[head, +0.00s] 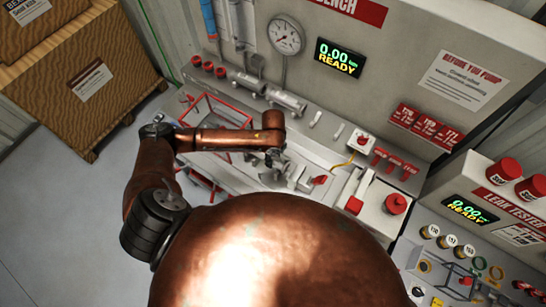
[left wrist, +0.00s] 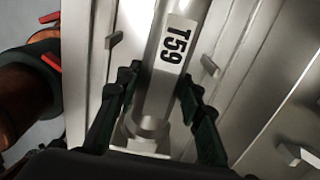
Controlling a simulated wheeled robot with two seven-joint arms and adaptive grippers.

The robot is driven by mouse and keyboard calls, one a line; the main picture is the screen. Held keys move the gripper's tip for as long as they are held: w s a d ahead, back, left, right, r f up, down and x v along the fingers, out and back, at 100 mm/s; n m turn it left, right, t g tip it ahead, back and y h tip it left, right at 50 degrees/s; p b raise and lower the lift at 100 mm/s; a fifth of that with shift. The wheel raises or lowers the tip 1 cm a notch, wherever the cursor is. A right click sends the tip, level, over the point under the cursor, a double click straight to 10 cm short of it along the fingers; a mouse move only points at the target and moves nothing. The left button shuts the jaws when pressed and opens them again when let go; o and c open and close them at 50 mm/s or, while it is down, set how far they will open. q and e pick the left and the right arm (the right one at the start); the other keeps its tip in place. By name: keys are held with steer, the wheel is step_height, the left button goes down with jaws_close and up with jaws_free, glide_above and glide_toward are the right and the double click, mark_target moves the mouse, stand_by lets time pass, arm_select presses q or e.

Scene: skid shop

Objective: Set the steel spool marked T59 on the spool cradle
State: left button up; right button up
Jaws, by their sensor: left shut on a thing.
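The steel spool marked T59 (left wrist: 160,95) is a grey metal tube with a white label, seen large in the left wrist view. My left gripper (left wrist: 160,105) is shut on it, one dark finger on each side of the tube below the label. A wider end of the spool shows near the palm; its far end is cut off by the frame. Under it is a pale metal channel with small upright tabs; I cannot tell whether the spool touches it or whether this is the cradle. In the head view my left gripper (head: 284,162) is over the bench top, and the spool is hard to make out.
A red wire frame (head: 205,112) stands on the bench left of my gripper. Metal fittings (head: 285,101) lie along the back below a gauge (head: 286,36). A box with a red knob (head: 382,207) is at right, and a leak tester (head: 470,208) beyond it.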

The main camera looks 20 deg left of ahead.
arm_select(q)
steer(key=shift+f, duration=0.15)
stand_by(0.5)
steer(key=shift+f, duration=0.35)
steer(key=shift+f, duration=0.1)
steer(key=shift+f, duration=0.4)
stand_by(0.5)
steer(key=o, duration=1)
steer(key=shift+o, duration=0.6)
steer(key=o, duration=0.5)
steer(key=shift+c, duration=0.2)
